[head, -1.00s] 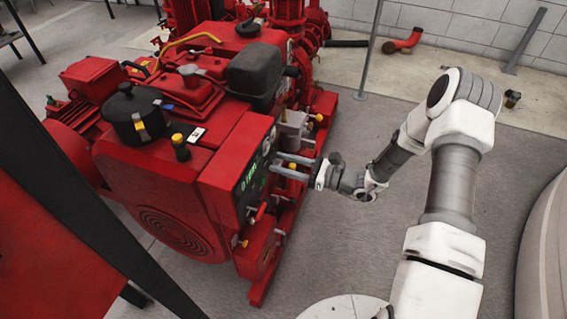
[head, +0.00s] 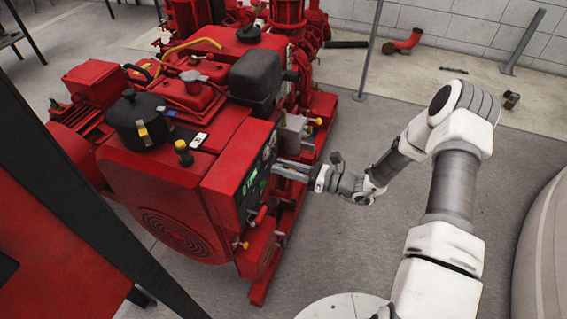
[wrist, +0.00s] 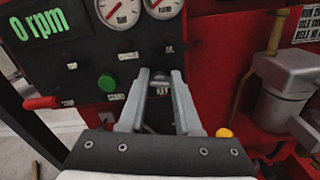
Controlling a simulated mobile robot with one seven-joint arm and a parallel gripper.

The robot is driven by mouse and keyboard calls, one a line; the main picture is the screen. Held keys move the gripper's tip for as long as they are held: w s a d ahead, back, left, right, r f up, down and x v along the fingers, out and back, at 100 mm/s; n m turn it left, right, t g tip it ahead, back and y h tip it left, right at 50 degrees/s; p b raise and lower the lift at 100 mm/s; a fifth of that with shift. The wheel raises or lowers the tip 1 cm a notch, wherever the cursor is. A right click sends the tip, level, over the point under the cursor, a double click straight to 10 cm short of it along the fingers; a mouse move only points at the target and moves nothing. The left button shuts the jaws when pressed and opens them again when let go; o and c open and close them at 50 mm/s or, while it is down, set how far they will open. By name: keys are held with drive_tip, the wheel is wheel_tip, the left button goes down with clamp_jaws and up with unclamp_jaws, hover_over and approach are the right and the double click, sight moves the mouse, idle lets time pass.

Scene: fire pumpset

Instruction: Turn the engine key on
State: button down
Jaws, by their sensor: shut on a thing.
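The black control panel (wrist: 75,60) on the red engine (head: 205,140) fills much of the wrist view. It also shows at the engine's right end in the head view (head: 257,172). My gripper (wrist: 158,82) is at the panel, with its two grey fingers close together at the tips. They are shut on the engine key (wrist: 160,75), just above the "KEY" label. The key is small, dark and mostly hidden between the fingertips, so its turn angle cannot be told. In the head view my gripper (head: 280,168) reaches the panel from the right.
A green button (wrist: 107,82) and a red lever (wrist: 42,103) are left of my fingers. A display (wrist: 40,25) reads 0 rpm, beside two gauges (wrist: 122,12). A grey metal part (wrist: 290,85) and a yellow knob (wrist: 224,133) are right. Open floor lies right of the engine.

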drive_tip(key=m+p, duration=0.2)
drive_tip(key=m, duration=0.1)
drive_tip(key=shift+m+p, duration=0.65)
drive_tip(key=shift+m, duration=0.95)
drive_tip(key=shift+f, duration=0.1)
drive_tip(key=c, duration=0.6)
unclamp_jaws()
drive_tip(key=shift+d, duration=0.1)
drive_tip(key=p+v, duration=0.2)
drive_tip(key=v, duration=1.5)
drive_tip(key=shift+d, duration=0.15)
